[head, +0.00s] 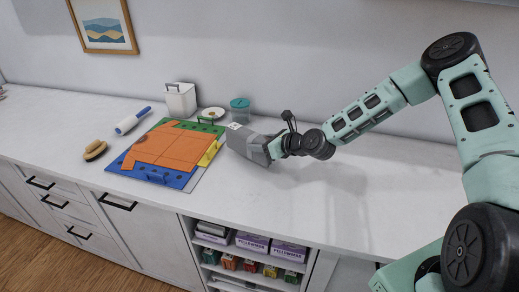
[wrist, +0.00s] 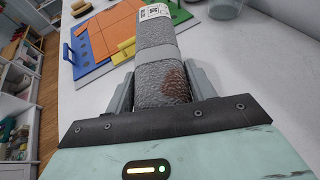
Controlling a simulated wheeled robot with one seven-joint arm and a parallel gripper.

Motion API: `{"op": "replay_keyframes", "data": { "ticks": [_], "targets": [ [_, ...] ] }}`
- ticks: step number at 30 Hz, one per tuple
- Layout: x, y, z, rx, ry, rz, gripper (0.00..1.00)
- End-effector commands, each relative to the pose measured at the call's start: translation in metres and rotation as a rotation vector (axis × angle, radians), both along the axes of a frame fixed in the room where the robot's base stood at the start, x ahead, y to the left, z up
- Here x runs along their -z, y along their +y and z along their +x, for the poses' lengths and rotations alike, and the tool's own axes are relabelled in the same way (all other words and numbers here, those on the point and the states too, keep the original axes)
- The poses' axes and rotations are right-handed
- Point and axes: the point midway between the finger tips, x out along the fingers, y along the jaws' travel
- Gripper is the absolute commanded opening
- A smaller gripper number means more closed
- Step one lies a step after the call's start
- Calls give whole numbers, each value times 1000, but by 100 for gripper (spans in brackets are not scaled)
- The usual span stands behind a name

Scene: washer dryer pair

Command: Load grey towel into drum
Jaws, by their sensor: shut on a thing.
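A grey rolled towel (wrist: 158,45) with a paler band, a white printed label and a reddish-brown patch lies lengthwise between the fingers of my gripper (wrist: 163,82) in the wrist view. The fingers are shut on its sides. In the head view the towel (head: 238,136) and my gripper (head: 266,150) are over the white counter, just right of the folding board. I cannot tell whether the towel touches the counter. No washer, dryer or drum shows in either view.
A blue, green and yellow folding board (head: 185,178) with an orange garment lies on the counter (head: 290,215). A lint roller (head: 133,120), brush (head: 95,150), white container (head: 181,100), small dish (head: 211,113) and teal-lidded jar (head: 240,108) stand around it. The counter's right side is clear.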

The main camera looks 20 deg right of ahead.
Motion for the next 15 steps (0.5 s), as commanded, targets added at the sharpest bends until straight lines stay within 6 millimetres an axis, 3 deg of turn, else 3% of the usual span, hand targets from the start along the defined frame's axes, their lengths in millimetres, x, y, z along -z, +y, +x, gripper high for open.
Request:
{"op": "replay_keyframes", "data": {
  "ticks": [7, 15],
  "targets": [
    [30, 0, 0, 1, 0, 0, 23],
    [34, 0, 0, 0, -1, 0, 23]
  ]
}}
